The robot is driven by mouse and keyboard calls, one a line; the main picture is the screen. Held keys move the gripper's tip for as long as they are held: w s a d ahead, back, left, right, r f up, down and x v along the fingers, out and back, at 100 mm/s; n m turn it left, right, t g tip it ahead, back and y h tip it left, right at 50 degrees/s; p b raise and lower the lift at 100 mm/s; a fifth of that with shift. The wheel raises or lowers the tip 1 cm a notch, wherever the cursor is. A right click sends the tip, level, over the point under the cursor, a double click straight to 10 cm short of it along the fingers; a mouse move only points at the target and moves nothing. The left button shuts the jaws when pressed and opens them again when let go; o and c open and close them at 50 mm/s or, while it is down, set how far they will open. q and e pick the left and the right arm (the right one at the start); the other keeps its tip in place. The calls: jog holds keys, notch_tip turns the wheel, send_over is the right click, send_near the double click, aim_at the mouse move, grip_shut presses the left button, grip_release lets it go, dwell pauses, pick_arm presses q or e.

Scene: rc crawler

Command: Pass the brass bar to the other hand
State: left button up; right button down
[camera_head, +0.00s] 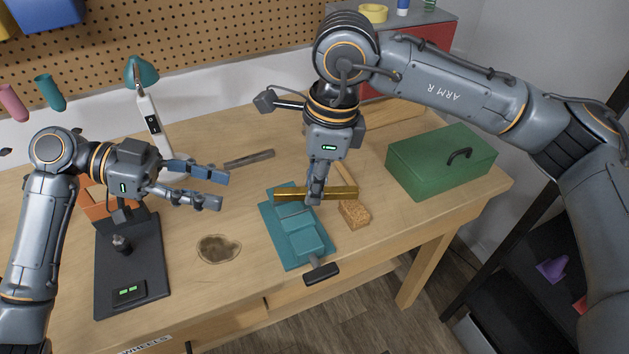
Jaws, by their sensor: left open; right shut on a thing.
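The brass bar (338,192) is a long golden bar lying level across the middle of the view. My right gripper (317,196) points down and is shut on the bar near its middle. It holds the bar over the teal vise, and the height of the gap is hard to judge. My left gripper (222,190) is open and empty. Its fingers point right, at the left of the bar, with a clear gap between them and the bar's left end.
A teal vise (302,242) and a tan block (354,214) lie below the bar. A green toolbox (440,160) stands at right. A dark device (130,265), a lamp (148,115) and a grey strip (249,159) are at left. The bench around the dark stain (218,249) is free.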

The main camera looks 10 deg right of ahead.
pick_arm(q)
jog(key=s+d+f+n+t+h, duration=0.4)
jog(key=s+d+f+n+h, duration=0.2)
jog(key=s+d+f+n, duration=0.7)
jog(key=w+a+f+n+t+y, duration=0.1)
jog(key=a+f+n+t+y, duration=0.2)
jog(key=f, duration=1)
jog(key=a+f+n+y, duration=0.25)
jog(key=f+y, duration=0.35)
jog(key=f, duration=0.6)
jog(key=s+a+f+n+y, duration=0.1)
jog(key=s+a+f+y, duration=0.1)
jog(key=f, duration=0.4)
jog(key=s+a+f+y, duration=0.1)
jog(key=a+f, duration=0.2)
jog(key=f, duration=0.3)
jog(key=s+a+f+m+g+y, duration=0.1)
jog(key=s+a+f+g+y, duration=0.1)
jog(key=s+a+f+y, duration=0.2)
jog(key=s+a+f+m+g+y, duration=0.2)
jog(key=s+a+f+y, duration=0.2)
jog(key=s+a+f, duration=0.6)
jog(key=s+f, duration=0.6)
jog(key=s, duration=0.2)
jog(key=shift+s+f, duration=0.15)
jog(key=shift+f, duration=0.1)
jog(key=shift+m, duration=0.25)
